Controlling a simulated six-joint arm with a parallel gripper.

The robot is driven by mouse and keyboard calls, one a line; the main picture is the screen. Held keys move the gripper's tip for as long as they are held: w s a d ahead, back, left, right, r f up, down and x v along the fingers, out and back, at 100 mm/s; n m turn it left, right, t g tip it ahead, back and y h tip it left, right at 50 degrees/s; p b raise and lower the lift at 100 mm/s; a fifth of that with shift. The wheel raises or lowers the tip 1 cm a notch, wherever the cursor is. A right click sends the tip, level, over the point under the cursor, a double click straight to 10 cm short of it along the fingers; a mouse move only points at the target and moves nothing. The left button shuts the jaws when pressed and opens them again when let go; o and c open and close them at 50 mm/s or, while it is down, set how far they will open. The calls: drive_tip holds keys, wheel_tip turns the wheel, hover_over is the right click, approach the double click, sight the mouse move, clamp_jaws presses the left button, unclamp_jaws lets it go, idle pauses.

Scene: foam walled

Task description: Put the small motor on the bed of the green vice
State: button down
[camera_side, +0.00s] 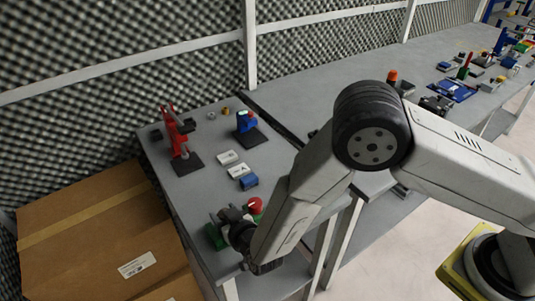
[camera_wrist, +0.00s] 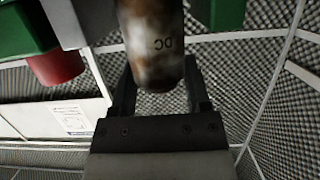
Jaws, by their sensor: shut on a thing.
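The small motor (camera_wrist: 154,45) is a worn brown-grey cylinder marked "DC" in the wrist view. My gripper (camera_wrist: 161,80) is shut on it, with one dark finger at each side; the motor's upper end runs out of the frame. In the side view my gripper (camera_side: 232,220) is low over the near end of the grey bench, right beside the green vice (camera_side: 213,236), which it partly hides. Green parts also show at the upper left (camera_wrist: 22,32) and upper right of the wrist view. I cannot tell whether the motor touches the vice bed.
A red-topped thing (camera_side: 255,204) stands close beside my gripper. A blue block (camera_side: 249,182), white boxes (camera_side: 238,170), a blue device (camera_side: 247,122) and a tall red tool (camera_side: 178,135) stand farther back. A cardboard box (camera_side: 75,225) is left of the bench (camera_side: 190,200).

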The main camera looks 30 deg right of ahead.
drive_tip(key=shift+c, duration=0.3)
unclamp_jaws()
drive_tip(key=shift+f, duration=0.15)
drive_tip(key=shift+r, duration=0.2)
drive_tip(key=v, duration=1.2)
